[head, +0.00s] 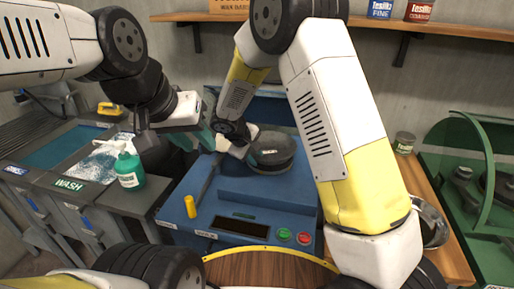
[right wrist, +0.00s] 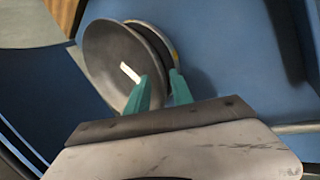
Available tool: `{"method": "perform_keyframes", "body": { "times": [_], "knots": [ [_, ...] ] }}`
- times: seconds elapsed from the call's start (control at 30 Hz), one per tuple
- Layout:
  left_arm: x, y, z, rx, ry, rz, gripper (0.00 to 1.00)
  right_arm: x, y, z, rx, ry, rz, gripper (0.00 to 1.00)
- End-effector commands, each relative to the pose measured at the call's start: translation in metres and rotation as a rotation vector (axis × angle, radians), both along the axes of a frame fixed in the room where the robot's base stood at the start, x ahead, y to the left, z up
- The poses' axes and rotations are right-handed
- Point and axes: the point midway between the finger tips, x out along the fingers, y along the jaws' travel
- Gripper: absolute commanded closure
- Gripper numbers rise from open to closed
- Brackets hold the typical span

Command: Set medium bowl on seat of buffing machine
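The medium bowl (right wrist: 107,58) is dark grey with a white mark inside. It is at the round seat of the blue buffing machine (head: 270,203), and it also shows in the head view (head: 273,150). A yellow-edged disc (right wrist: 164,38) shows behind its rim in the right wrist view. I cannot tell whether the bowl is fully down. My right gripper (right wrist: 160,84) has teal fingers spaced apart, one over the bowl's inside and one outside the rim. My left gripper (head: 203,139) is left of the bowl, and its finger gap is unclear.
A green spray bottle (head: 129,172) stands on the wash counter at left. A yellow knob (head: 190,207) and green and red buttons (head: 294,236) are on the machine's front. A metal bowl (head: 433,224) is on the wooden bench at right, near green machinery (head: 480,165).

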Motion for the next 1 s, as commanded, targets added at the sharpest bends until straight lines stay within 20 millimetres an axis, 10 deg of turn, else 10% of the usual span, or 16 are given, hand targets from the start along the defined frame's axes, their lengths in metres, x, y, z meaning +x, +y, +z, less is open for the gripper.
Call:
{"method": "perform_keyframes", "body": {
  "times": [1.0],
  "knots": [
    [0.0,0.0,0.0,0.0,0.0,0.0,0.64,-0.035,0.023,0.066,0.0,0.0,0.0,0.72]
  ]
}}
